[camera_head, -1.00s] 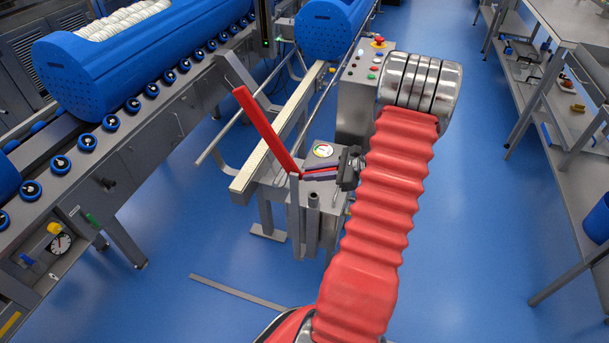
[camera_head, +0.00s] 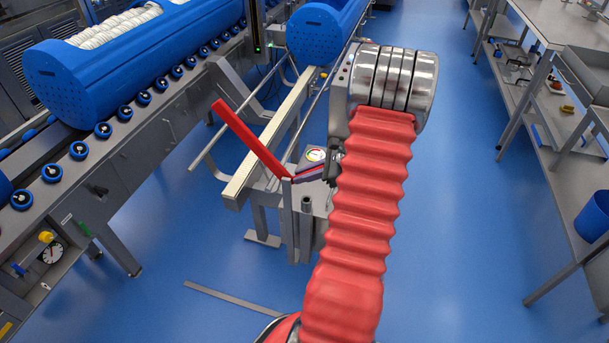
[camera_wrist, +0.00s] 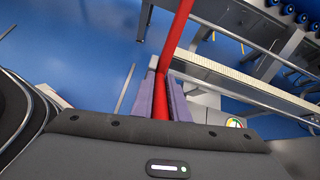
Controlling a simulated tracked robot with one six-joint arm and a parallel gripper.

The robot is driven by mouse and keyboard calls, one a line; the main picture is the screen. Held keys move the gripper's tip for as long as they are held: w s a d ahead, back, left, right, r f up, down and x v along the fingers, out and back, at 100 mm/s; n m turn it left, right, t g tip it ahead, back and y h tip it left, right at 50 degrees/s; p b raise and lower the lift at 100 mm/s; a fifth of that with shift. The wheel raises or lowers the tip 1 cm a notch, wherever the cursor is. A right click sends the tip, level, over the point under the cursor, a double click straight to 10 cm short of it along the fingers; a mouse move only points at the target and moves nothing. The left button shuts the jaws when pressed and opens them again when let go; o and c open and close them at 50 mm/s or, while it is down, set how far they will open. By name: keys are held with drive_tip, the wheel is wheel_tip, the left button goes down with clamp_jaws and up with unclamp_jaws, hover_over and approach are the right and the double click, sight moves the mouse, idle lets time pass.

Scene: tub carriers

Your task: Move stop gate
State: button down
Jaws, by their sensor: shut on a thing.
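The stop gate is a long red bar (camera_head: 248,138) hinged at a grey post (camera_head: 288,215). It slants up and to the left over the end of the cream-topped rail (camera_head: 268,140). My gripper (camera_head: 308,174) is shut on the bar's short lower end, just right of the post. In the wrist view, the two purple-grey finger pads (camera_wrist: 168,101) press on both sides of the red bar (camera_wrist: 178,35), which runs upward out of the picture. My red-sleeved arm hides part of the control box behind the gripper.
A roller conveyor (camera_head: 150,120) carrying a blue tub (camera_head: 130,60) runs along the left. Another blue tub (camera_head: 325,35) stands on the rail's far end. A dial (camera_head: 316,155) sits beside the gripper. Benches (camera_head: 560,150) line the right, with clear blue floor between.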

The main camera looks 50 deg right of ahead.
drive_tip(key=c, duration=1.7)
unclamp_jaws()
drive_tip(key=shift+c, duration=0.2)
drive_tip(key=v, duration=1.3)
drive_tip(key=shift+s+r, duration=0.25)
drive_tip(key=shift+d, duration=0.15)
